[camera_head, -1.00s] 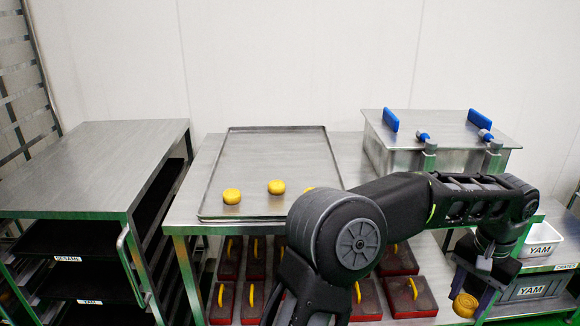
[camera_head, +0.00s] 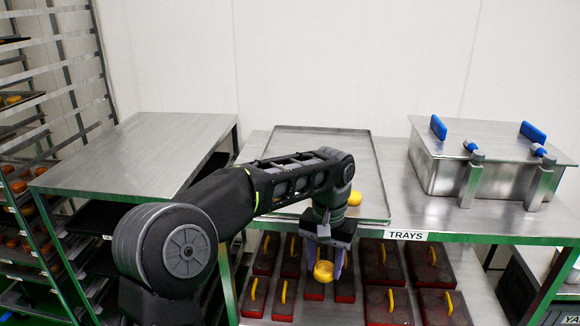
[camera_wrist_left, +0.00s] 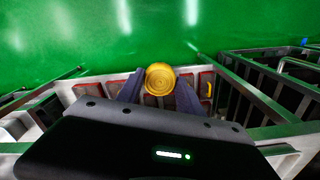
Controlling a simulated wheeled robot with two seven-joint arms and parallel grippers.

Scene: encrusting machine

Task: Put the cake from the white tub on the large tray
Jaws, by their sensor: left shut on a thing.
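My left gripper (camera_head: 325,268) is shut on a round golden cake (camera_head: 323,271), in front of the table's front edge and below its top. In the left wrist view the cake (camera_wrist_left: 160,76) sits between the two fingertips (camera_wrist_left: 160,90). The large metal tray (camera_head: 330,130) lies on the table behind my left arm, which hides much of it. One yellow cake (camera_head: 354,198) shows on the tray to the right of my wrist; other cakes there are hidden. My right gripper is not in view.
A lidded steel box (camera_head: 470,180) with blue handles stands on the table's right. Red blocks with yellow handles (camera_head: 380,262) sit on the shelf below. A bare steel table (camera_head: 140,150) stands left, with a rack (camera_head: 20,180) beyond it. A "TRAYS" label (camera_head: 407,235) marks the front edge.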

